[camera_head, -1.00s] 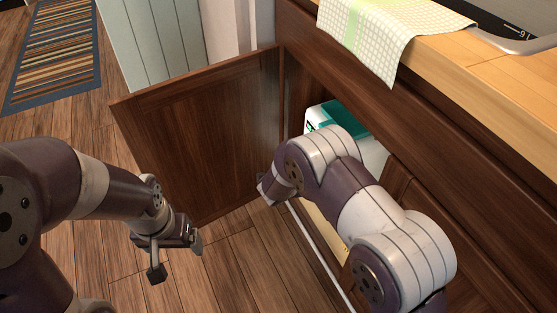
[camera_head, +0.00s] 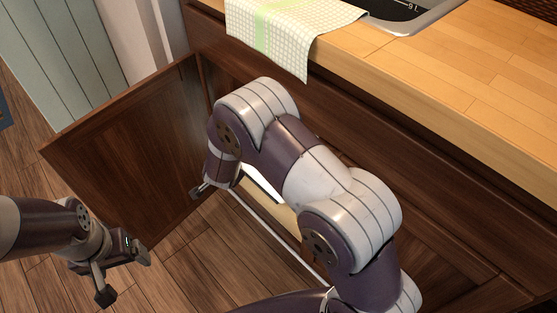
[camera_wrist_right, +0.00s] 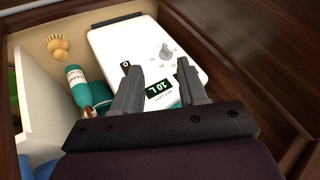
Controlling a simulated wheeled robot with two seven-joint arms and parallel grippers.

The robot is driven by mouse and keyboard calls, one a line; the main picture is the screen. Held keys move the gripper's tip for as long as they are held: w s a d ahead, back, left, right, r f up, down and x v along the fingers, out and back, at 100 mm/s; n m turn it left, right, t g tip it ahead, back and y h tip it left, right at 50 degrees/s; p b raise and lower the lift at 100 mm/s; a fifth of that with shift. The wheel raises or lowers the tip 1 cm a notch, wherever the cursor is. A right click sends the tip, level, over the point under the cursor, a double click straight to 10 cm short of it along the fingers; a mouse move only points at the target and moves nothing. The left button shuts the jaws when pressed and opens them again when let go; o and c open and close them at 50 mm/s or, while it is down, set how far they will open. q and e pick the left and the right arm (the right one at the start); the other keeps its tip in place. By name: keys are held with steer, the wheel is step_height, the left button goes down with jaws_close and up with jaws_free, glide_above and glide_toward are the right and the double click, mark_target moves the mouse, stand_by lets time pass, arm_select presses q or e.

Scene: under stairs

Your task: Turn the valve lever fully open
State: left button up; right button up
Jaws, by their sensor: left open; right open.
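I cannot make out a valve lever for certain in any view. In the right wrist view, a brass-coloured lumpy piece (camera_wrist_right: 58,48) sits at the upper left of the cabinet inside. A white box (camera_wrist_right: 110,45) with a grey dial knob (camera_wrist_right: 167,52) and a "10 L" label lies beyond the fingers. My right gripper (camera_wrist_right: 158,88) is open, its fingers in front of the box with nothing seen between them. In the head view my right arm reaches down to the cabinet opening. My left gripper (camera_head: 124,277) is open and empty above the floor, left of the cabinet.
The cabinet door (camera_head: 125,150) stands open at the left. Teal bottles (camera_wrist_right: 80,85) stand beside the box, near a pale panel (camera_wrist_right: 45,95). The wooden counter (camera_head: 450,95) with a checked towel (camera_head: 285,30) overhangs the opening. Bare floor lies below the door.

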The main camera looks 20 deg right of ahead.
steer(key=d+f+m+g+h, duration=0.1)
steer(key=d+f+m+h, duration=0.5)
steer(key=d+f+m, duration=0.3)
steer(key=s+d+r+m+g+h, duration=0.7)
steer(key=s+d+m+h, duration=0.3)
steer(key=m, duration=0.4)
steer(key=w+d+f+y+b, duration=0.1)
steer(key=d+f+b, duration=0.1)
steer(key=d, duration=1)
steer(key=shift+w+d+f+b, duration=0.15)
steer(key=shift+d+f+b, duration=0.2)
steer(key=shift+b, duration=0.3)
steer(key=shift+r, duration=0.1)
jaws_close()
